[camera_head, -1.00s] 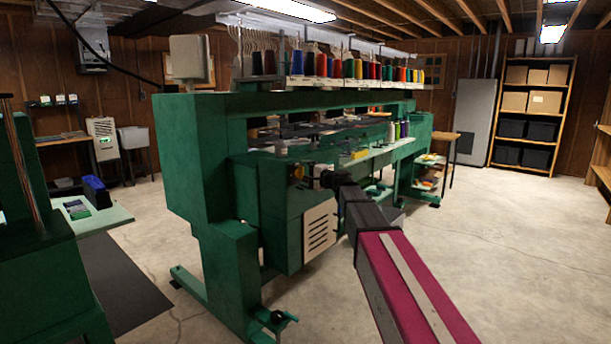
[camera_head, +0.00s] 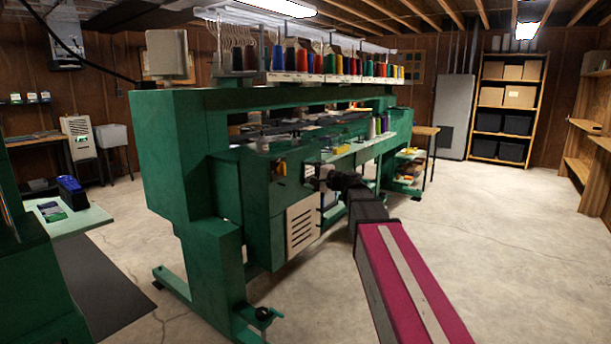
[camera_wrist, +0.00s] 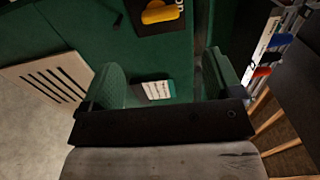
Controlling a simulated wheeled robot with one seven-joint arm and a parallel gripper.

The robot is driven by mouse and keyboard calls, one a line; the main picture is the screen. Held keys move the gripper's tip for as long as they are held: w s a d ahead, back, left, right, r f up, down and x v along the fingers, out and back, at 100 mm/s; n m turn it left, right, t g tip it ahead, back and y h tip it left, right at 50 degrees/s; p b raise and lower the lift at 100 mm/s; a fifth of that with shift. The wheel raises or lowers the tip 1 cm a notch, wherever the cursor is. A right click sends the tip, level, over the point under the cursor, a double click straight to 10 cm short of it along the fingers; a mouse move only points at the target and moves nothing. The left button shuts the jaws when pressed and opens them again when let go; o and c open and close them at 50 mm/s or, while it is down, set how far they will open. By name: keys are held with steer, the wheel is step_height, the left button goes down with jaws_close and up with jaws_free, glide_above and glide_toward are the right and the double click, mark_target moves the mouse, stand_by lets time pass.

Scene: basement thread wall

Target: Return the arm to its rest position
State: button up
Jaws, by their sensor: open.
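My arm (camera_head: 405,280), maroon with a pale stripe and black joints, reaches forward from the lower right in the head view. My gripper (camera_head: 318,180) is small and dark there, in front of the green embroidery machine (camera_head: 185,160); contact cannot be told. In the wrist view my gripper (camera_wrist: 163,68) has its two fingers wide apart, with nothing held between them. Beyond the fingers are the machine's green panel (camera_wrist: 75,30) and a small white-and-dark label or block (camera_wrist: 156,90).
A vented panel (camera_head: 301,226) sits on the machine's near side. Thread cones (camera_head: 291,58) line its top. A side table (camera_head: 75,222) with a blue item (camera_head: 72,190) is at left. Shelves (camera_head: 508,108) stand at the back right. The concrete floor (camera_head: 510,240) at right is clear.

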steer(key=s+d+f+n+g+h, duration=0.15)
steer(key=s+f, duration=0.25)
steer(key=f, duration=0.5)
steer(key=s+d+f+n+g+h, duration=0.1)
steer(key=s+f+g+h, duration=0.25)
steer(key=f, duration=0.45)
steer(key=s+d+f+n+g+h, duration=0.1)
steer(key=s+f+n+h, duration=0.1)
steer(key=s+f, duration=0.5)
steer(key=s+d+f+n+g+h, duration=0.1)
steer(key=s+d+f+g+h, duration=0.1)
steer(key=s+d+f, duration=0.3)
steer(key=s+d+f+n+g+h, duration=0.2)
steer(key=s+d+f+h, duration=0.3)
steer(key=s+f, duration=0.3)
step_height(320, 180, down, 3)
steer(key=shift+d+f+g, duration=0.1)
steer(key=shift+d+g, duration=0.2)
steer(key=shift+g, duration=0.2)
steer(key=shift+s, duration=0.1)
